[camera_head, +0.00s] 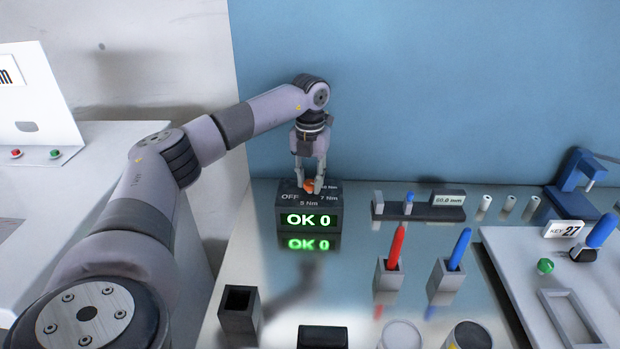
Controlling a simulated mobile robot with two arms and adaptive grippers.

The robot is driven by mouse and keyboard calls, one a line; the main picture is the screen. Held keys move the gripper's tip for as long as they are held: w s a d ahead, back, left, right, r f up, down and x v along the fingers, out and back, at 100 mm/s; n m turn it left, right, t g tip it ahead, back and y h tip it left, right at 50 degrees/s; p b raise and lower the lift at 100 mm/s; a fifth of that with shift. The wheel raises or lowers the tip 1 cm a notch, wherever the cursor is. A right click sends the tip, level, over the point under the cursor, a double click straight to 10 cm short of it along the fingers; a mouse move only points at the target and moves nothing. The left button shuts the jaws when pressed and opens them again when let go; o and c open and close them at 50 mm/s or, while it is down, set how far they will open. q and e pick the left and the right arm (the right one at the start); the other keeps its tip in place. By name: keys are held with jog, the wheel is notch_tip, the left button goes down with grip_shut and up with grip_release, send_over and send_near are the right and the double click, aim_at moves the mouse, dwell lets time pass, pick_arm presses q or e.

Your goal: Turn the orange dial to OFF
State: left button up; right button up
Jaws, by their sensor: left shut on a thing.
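The orange dial (309,186) sits on top of a dark box with a green "OK 0" display (308,220). Around the dial are the labels OFF at the left, 5 Nm at the front and 7 Nm at the right; a further label behind is partly hidden. My left gripper (309,188) points down from above and is shut on the dial, its fingers on either side. The fingers hide most of the dial, so I cannot tell which label it points to. My right gripper is out of view.
A red-handled tool (396,245) and a blue-handled tool (459,248) stand in holders to the right. A gauge (448,199) reading 60.0 mm lies behind them. An empty dark square holder (239,308) stands at front left. The table between is clear.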

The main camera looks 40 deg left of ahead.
pick_arm(q)
jog(key=shift+m, duration=0.3)
grip_shut()
jog(key=shift+m+p, duration=0.3)
jog(key=m+p, duration=0.1)
jog(key=m, duration=0.2)
jog(key=shift+r, duration=0.1)
jog(key=m+p, duration=0.1)
jog(key=m, duration=1.2)
jog(key=shift+p, duration=0.4)
jog(key=m, duration=0.6)
jog(key=shift+m, duration=0.4)
jog(key=o, duration=1)
grip_release()
jog(key=shift+o, duration=0.2)
